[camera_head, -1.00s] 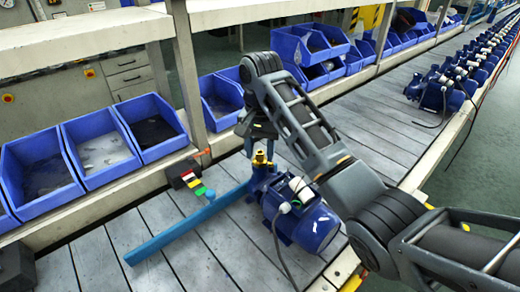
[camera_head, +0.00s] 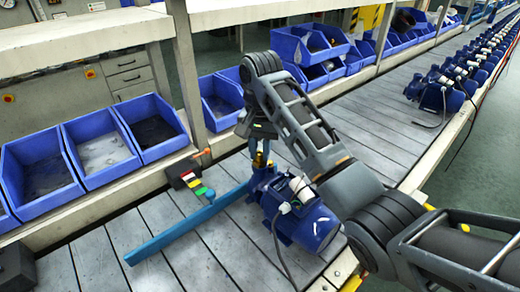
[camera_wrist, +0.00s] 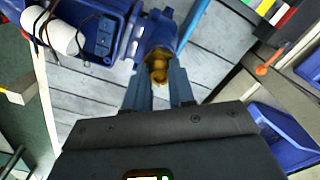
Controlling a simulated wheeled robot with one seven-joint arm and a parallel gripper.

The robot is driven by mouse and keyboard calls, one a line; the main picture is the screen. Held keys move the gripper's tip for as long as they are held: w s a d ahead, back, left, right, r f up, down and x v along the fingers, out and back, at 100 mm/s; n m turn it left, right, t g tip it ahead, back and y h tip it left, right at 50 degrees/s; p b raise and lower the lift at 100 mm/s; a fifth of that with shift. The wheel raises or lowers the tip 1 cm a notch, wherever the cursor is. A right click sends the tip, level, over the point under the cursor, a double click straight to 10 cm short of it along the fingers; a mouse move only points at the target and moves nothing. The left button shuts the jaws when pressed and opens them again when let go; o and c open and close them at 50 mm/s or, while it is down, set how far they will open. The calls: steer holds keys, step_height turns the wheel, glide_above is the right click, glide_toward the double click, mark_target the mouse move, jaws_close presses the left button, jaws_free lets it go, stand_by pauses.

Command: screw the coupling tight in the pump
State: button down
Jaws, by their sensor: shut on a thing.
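The brass coupling (camera_head: 260,160) stands upright at the end of the blue pump (camera_head: 306,221) on the slatted bench. My gripper (camera_head: 263,147) comes down on it from above, and its jaws are shut on the coupling's upper part. In the wrist view, the coupling (camera_wrist: 157,68) shows between the fingertips of my gripper (camera_wrist: 158,84), at the pump's blue port (camera_wrist: 160,36). The thread and how deep the coupling sits cannot be seen.
A long blue bar (camera_head: 187,225) lies left of the pump. Blue bins (camera_head: 151,127) line the back shelf, and a shelf post (camera_head: 187,75) stands behind. More pumps (camera_head: 440,92) line the bench at upper right.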

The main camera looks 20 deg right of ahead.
steer(key=shift+m, duration=1.7)
steer(key=shift+m, duration=1.7)
steer(key=shift+m, duration=1.8)
